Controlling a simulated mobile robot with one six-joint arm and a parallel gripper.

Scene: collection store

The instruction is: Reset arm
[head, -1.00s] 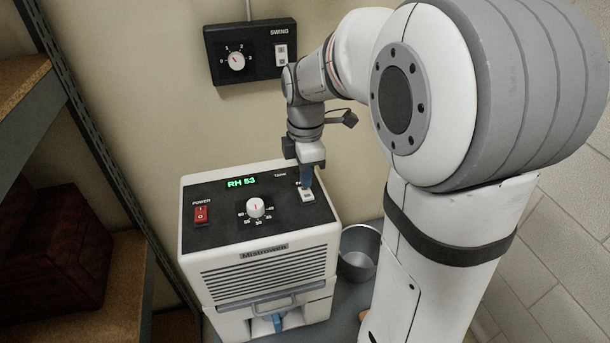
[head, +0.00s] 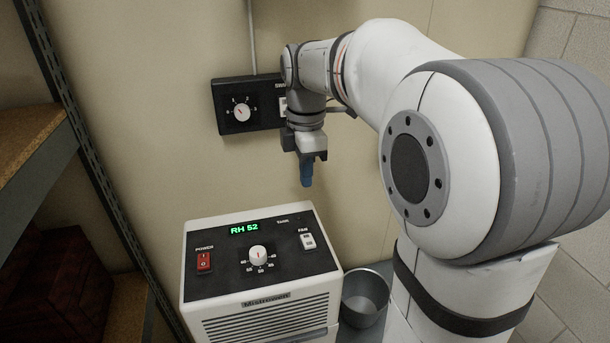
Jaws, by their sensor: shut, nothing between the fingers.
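My gripper (head: 306,182) is shut and empty, its blue fingertips pointing down. It hangs in the air above the back right of the white dehumidifier (head: 262,322), apart from it. The dehumidifier's dark top panel shows a green display (head: 244,229) reading RH 52, a red power switch (head: 204,262), a round dial (head: 258,254) and a white fan switch (head: 307,240). My arm reaches in from the right and covers part of the wall box behind.
A black wall box (head: 243,112) with a dial and a partly hidden white switch is behind my gripper. A grey metal bucket (head: 366,292) stands right of the dehumidifier. Shelving (head: 40,140) with a dark red box (head: 62,285) fills the left side.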

